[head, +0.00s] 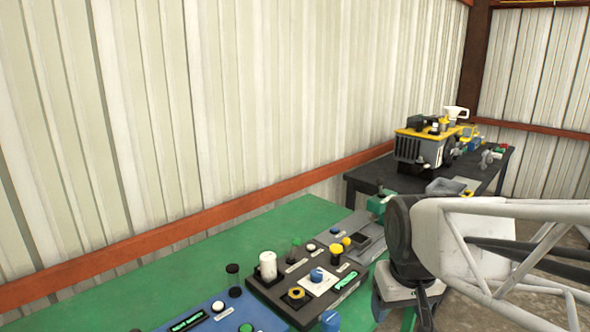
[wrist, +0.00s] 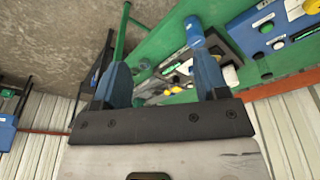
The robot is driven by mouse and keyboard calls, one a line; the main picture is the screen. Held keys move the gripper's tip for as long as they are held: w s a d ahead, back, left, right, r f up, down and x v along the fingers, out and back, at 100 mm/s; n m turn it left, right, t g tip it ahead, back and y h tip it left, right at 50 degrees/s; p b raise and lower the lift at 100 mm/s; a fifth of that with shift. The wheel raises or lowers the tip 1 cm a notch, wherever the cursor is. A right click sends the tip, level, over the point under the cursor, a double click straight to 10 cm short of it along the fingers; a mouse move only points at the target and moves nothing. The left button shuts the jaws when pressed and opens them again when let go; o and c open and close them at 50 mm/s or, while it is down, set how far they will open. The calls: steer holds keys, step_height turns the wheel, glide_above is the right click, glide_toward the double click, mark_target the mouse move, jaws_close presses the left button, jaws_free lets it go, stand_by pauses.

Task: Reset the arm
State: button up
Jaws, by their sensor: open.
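My gripper (wrist: 162,62) shows in the wrist view as two blue fingers standing wide apart on a dark plate. It is open, and nothing is held between the fingers. Beyond the fingers are the green table and parts of the control panels. In the head view my white arm comes in from the right, beside the table's right edge. The gripper's fingers are hard to make out there, low in the picture.
The green table (head: 130,285) carries a dark control panel (head: 262,287) and a blue panel (head: 245,315) with buttons and knobs. Behind, a dark table (head: 362,179) holds a yellow-and-grey machine (head: 420,150). A corrugated wall (head: 250,80) runs along the back.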

steer(key=s+d+f+m, duration=0.1)
steer(key=s, duration=0.6)
steer(key=shift+s, duration=0.2)
